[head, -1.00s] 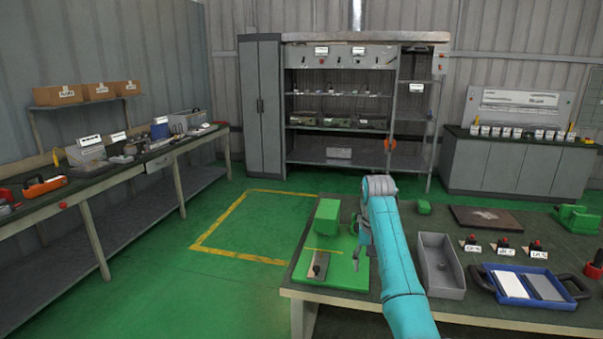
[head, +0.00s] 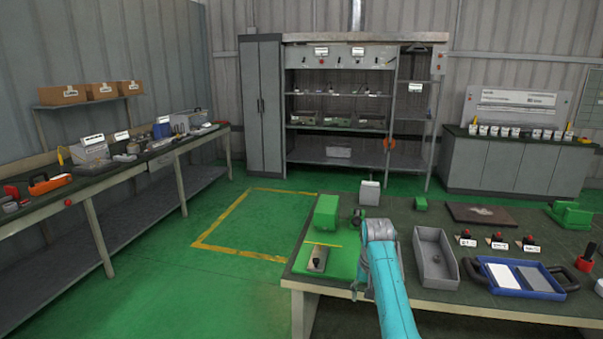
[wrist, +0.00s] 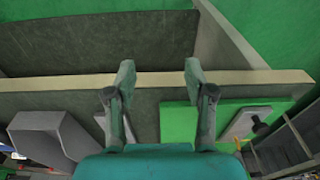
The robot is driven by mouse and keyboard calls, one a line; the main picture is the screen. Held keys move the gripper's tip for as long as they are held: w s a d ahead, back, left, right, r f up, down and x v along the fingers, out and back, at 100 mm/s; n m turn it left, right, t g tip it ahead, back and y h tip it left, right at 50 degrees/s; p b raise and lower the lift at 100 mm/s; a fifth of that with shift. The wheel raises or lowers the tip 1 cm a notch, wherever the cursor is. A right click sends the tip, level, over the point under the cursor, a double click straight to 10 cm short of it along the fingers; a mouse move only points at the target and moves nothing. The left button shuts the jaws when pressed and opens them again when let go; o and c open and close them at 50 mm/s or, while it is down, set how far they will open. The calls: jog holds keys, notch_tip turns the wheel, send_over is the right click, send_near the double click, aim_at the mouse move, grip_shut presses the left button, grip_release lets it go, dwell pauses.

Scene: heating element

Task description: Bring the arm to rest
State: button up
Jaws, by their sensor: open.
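My arm (head: 385,285) is turquoise and reaches up from the bottom of the head view, bent over the front of the workbench (head: 455,312). My gripper (wrist: 160,75) shows in the wrist view with its two fingers apart and nothing between them. The fingers are over the bench's pale front edge. In the head view the gripper is mostly hidden behind the arm; a small part shows low by the bench front. The green fixture plate (head: 341,265) lies left of the arm and also shows at the right of the wrist view (wrist: 180,122).
A grey open tray (head: 436,262) sits right of the arm, with a blue tray (head: 515,279) beyond it. A green block (head: 326,212) stands behind the plate and a grey box (head: 370,193) at the bench's back. Open green floor (head: 240,280) lies left.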

jog(key=s+f+t, duration=0.2)
jog(key=s+f, duration=0.4)
jog(key=f, duration=0.6)
jog(key=s+f+t, duration=0.1)
jog(key=s+f, duration=0.5)
jog(key=f, duration=0.5)
jog(key=s+f+n+t, duration=0.15)
jog(key=s+f, duration=0.25)
jog(key=s, duration=0.6)
jog(key=s+f+t, duration=0.2)
jog(key=s+f, duration=0.2)
jog(key=s, duration=0.6)
jog(key=s+r+t, duration=0.2)
jog(key=s+r, duration=0.2)
jog(key=s, duration=0.6)
jog(key=s+r+t, duration=0.2)
jog(key=s+r, duration=0.3)
jog(key=s, duration=0.6)
jog(key=s+r+t, duration=0.1)
jog(key=s+r, duration=0.5)
jog(key=r, duration=0.4)
jog(key=s+r+t, duration=0.2)
jog(key=s+r, duration=0.4)
jog(key=r, duration=0.4)
jog(key=shift+s+r+n, duration=0.15)
jog(key=shift+s+n, duration=0.25)
jog(key=shift+n, duration=0.05)
